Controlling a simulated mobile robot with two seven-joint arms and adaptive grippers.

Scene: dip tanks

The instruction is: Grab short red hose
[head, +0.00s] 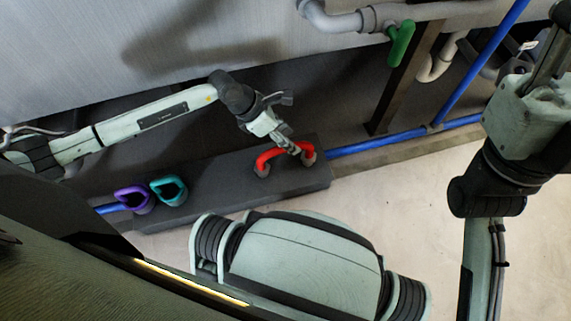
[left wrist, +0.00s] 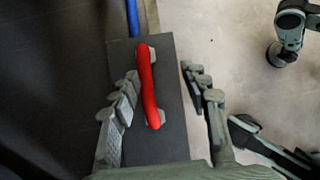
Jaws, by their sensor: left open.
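The short red hose (head: 281,153) arches between two grey fittings near the right end of a dark block. In the left wrist view the red hose (left wrist: 149,88) runs lengthwise on the block, between the finger lines. My left gripper (head: 290,146) is at the hose, its fingers pointing down at it. In the left wrist view my left gripper (left wrist: 163,92) is open, with one finger on each side of the hose and gaps showing. The fingers partly cover the hose in the head view. My right arm shows at the right, but I cannot make out its fingers.
A purple loop (head: 133,198) and a teal loop (head: 169,190) sit at the left of the dark block (head: 232,190). A blue pipe (head: 385,138) runs right from the block. A green-handled valve (head: 401,43) hangs above.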

